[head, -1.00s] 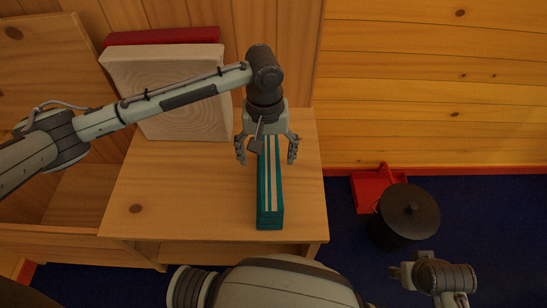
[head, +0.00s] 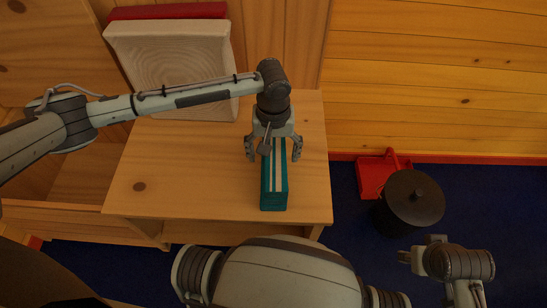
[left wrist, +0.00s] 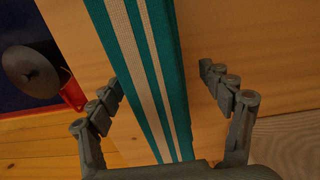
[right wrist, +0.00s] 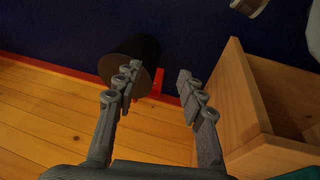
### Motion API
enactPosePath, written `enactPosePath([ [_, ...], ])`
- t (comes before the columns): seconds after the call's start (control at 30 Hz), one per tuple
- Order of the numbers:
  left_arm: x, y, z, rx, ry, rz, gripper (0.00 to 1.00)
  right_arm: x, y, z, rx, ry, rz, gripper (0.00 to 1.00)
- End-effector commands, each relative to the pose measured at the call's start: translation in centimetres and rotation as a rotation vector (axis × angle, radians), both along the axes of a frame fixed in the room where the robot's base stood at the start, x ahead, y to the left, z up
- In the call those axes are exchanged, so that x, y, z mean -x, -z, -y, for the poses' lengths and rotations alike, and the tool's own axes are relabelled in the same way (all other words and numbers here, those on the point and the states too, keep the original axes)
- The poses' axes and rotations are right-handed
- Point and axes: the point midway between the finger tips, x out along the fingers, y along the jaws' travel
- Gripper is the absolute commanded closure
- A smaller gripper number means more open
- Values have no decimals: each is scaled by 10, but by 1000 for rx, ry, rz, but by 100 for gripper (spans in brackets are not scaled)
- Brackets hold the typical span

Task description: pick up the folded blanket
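The folded blanket (head: 274,185) is teal with pale stripes and lies lengthwise on a wooden bench top. My left gripper (head: 272,154) is above its far part, pointing down, with one finger on each side. In the left wrist view the striped blanket (left wrist: 150,65) runs between the two open fingers (left wrist: 165,100), with gaps showing on both sides. I cannot tell how far the fingertips are above the bench. My right gripper (right wrist: 155,88) is open and empty, off to the right of the bench; it also shows in the head view (head: 408,256).
The wooden bench (head: 150,210) has free top on both sides of the blanket. A pale wood-grained block (head: 175,65) stands at its back left. A black lidded pot (head: 414,198) and a red dustpan (head: 372,177) are on the blue floor at right.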

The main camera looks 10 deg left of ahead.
Motion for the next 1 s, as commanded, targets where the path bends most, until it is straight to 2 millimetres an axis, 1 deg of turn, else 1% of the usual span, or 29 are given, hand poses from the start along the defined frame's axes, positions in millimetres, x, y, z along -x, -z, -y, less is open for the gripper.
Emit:
enactPosePath([
  [0.03,0,0,0,0,0,0,30,1,1,0,0,0,-2,60],
  [0.07,0,0,0,0,0,0,34,1,1,0,0,1,-3,60],
  [0.4,0,0,0,0,0,0,76,5,6,0,-1,3,-15,60],
  [0.63,0,-1,0,0,0,0,76,6,7,-2,-6,6,-16,60],
  [0.77,0,-6,0,1,0,1,76,5,6,-3,-8,6,-14,60],
  [0.87,-1,-16,0,2,-1,2,76,5,6,-3,-10,5,-12,60],
  [1.0,-1,-39,1,4,-1,2,76,3,11,-2,-12,5,-13,60],
])
